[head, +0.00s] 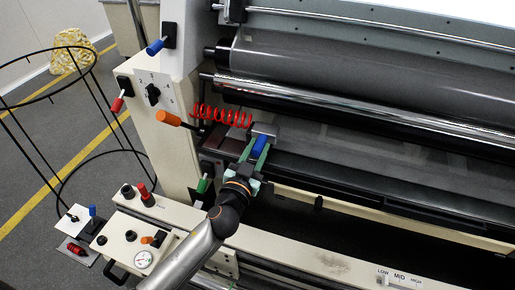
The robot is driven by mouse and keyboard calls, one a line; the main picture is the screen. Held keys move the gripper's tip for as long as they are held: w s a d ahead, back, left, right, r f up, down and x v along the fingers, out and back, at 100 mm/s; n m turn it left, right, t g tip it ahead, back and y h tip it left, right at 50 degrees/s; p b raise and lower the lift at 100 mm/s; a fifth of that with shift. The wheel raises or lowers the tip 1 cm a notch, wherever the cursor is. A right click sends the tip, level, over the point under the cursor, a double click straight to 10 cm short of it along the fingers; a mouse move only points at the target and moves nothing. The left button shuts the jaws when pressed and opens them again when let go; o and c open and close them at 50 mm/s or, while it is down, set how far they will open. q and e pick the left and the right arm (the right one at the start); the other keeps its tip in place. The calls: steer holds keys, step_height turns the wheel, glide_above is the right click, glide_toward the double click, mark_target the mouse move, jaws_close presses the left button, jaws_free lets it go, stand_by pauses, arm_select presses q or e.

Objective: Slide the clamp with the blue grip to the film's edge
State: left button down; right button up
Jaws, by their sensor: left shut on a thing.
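The clamp (264,130) has a grey body and a blue grip (259,146). It sits at the left end of the dark rail along the machine's front. My left gripper (256,152), with green fingers, is shut on the blue grip, one finger on each side. The fingers and wrist hide part of the grip and the clamp's lower side. The grey, see-through film (370,150) lies to the right of the clamp, below the chrome bar. Its left edge is faint, so I cannot tell the exact gap to the clamp. My right gripper is not in view.
A red coiled cord (222,115) and an orange-handled lever (168,118) are just left of the clamp. A chrome bar (330,97) and a large grey roller (350,75) run above. A green-handled lever (203,184) stands close to my left wrist. The rail is clear rightward.

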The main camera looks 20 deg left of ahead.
arm_select(q)
steer(key=a, duration=1)
steer(key=shift+w+p, duration=0.2)
steer(key=shift+p, duration=0.15)
steer(key=c, duration=0.6)
jaws_free()
steer(key=s+b, duration=0.1)
steer(key=s, duration=1.1)
steer(key=shift+s+a, duration=0.2)
steer(key=shift+s, duration=0.05)
